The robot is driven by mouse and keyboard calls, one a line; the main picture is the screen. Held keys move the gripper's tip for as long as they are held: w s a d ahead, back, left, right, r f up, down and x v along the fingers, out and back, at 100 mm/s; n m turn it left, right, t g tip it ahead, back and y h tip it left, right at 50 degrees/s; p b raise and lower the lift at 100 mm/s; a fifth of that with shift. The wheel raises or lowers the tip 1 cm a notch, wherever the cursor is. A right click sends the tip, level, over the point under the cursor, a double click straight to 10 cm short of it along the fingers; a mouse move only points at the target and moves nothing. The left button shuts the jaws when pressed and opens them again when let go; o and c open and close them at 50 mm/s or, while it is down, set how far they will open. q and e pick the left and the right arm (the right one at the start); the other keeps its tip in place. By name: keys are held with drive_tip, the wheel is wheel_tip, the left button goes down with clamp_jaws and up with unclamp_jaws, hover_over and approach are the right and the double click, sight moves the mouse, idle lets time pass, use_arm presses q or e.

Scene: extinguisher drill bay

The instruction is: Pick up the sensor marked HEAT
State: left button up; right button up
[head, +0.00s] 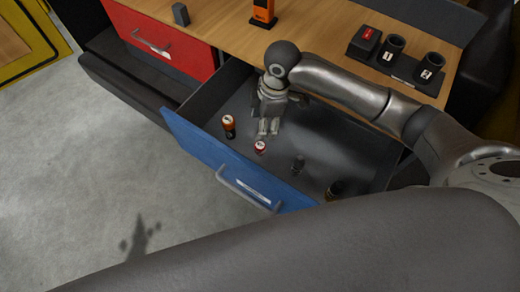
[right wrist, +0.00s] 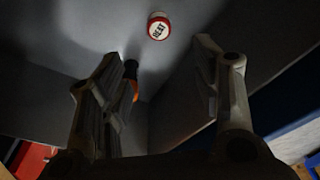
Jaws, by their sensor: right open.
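The HEAT sensor (head: 260,147) is a small piece with a red rim and a white top, inside the open blue-fronted drawer (head: 222,163). In the right wrist view its round white face marked HEAT (right wrist: 158,27) shows at the top, beyond the fingertips. My right gripper (head: 268,128) reaches down into the drawer, just behind the sensor in the head view. In the right wrist view its fingers (right wrist: 160,68) are spread apart with nothing between them, and the sensor is clear of both. My left gripper is not in view.
The workbench (head: 222,22) behind carries a black holder with numbered cups (head: 393,45).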

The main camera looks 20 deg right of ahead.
sight(261, 145)
drive_tip(key=f+b, duration=0.1)
drive_tip(key=f, duration=0.1)
drive_tip(key=shift+w+f+b, duration=0.2)
drive_tip(key=shift+f+b, duration=0.5)
drive_tip(key=f, duration=0.4)
drive_tip(key=shift+a+f, duration=0.35)
drive_tip(key=shift+f, duration=0.05)
wheel_tip(261, 145, down, 5)
drive_tip(key=shift+s+a+r+p, duration=0.1)
drive_tip(key=shift+s+a+p, duration=0.05)
drive_tip(key=shift+p, duration=0.3)
drive_tip(key=shift+f, duration=0.5)
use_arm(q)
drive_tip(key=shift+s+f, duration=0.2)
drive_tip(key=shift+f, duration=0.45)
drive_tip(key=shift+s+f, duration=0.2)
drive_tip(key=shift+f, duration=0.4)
use_arm(e)
drive_tip(key=c, duration=1.1)
